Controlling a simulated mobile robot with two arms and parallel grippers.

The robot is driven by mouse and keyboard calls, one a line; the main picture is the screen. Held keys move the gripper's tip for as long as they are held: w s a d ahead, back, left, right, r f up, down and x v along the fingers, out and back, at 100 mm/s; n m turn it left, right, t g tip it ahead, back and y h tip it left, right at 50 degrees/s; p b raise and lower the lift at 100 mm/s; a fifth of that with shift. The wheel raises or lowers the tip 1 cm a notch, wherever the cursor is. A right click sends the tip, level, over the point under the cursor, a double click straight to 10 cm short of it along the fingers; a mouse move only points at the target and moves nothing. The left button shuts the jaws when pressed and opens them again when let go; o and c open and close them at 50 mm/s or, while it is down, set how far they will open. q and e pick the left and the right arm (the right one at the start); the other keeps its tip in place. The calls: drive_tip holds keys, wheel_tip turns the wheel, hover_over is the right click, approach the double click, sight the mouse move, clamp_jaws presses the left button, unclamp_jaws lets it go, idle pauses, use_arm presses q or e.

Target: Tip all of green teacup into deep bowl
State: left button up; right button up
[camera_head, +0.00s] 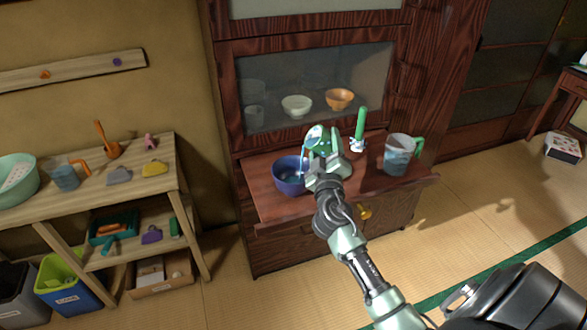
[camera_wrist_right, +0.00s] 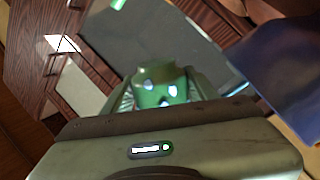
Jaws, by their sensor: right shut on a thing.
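My right gripper (camera_head: 322,160) is shut on the green teacup (camera_head: 316,136) above the cabinet's shelf. The teacup is tilted, with its mouth toward the left, at the upper right of the deep blue bowl (camera_head: 288,180). A thin pale-blue streak runs from the cup's left edge down into the bowl. Something pale shows inside the bowl. In the right wrist view the green cup (camera_wrist_right: 162,86) sits between the fingers, and the blue bowl (camera_wrist_right: 280,65) is at the right. How much is left in the cup cannot be told. My left gripper is not in view.
A glass mug with a green handle (camera_head: 397,155) and a green whisk-like tool (camera_head: 360,130) stand right of the gripper on the cabinet's wooden shelf (camera_head: 262,208). Bowls (camera_head: 339,98) sit behind glass. A low wooden rack (camera_head: 155,180) with small items stands at left.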

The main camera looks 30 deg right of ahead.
sight(318, 147)
drive_tip(key=shift+r+n, duration=0.3)
drive_tip(key=shift+n, duration=0.3)
drive_tip(key=shift+f+n+t, duration=0.35)
drive_tip(key=shift+n+t, duration=0.15)
drive_tip(key=shift+n, duration=0.5)
idle(0.7)
drive_tip(key=shift+a+r+n+y, duration=0.15)
drive_tip(key=shift+r+n+y, duration=0.25)
drive_tip(key=shift+n, duration=0.6)
drive_tip(key=shift+w+a+r+n+t, duration=0.2)
drive_tip(key=shift+a+n, duration=0.2)
drive_tip(key=shift+n, duration=0.1)
drive_tip(key=shift+w+a+r+n+t, duration=0.15)
drive_tip(key=shift+w+a+n+t, duration=0.05)
drive_tip(key=shift+a+n, duration=0.25)
idle(0.7)
drive_tip(key=shift+w+a+r+n+y, duration=0.1)
drive_tip(key=shift+r+n+y, duration=0.1)
drive_tip(key=shift+n, duration=0.3)
drive_tip(key=shift+r+n+y, duration=0.1)
drive_tip(key=shift+n+y, duration=0.1)
drive_tip(key=shift+n, duration=0.25)
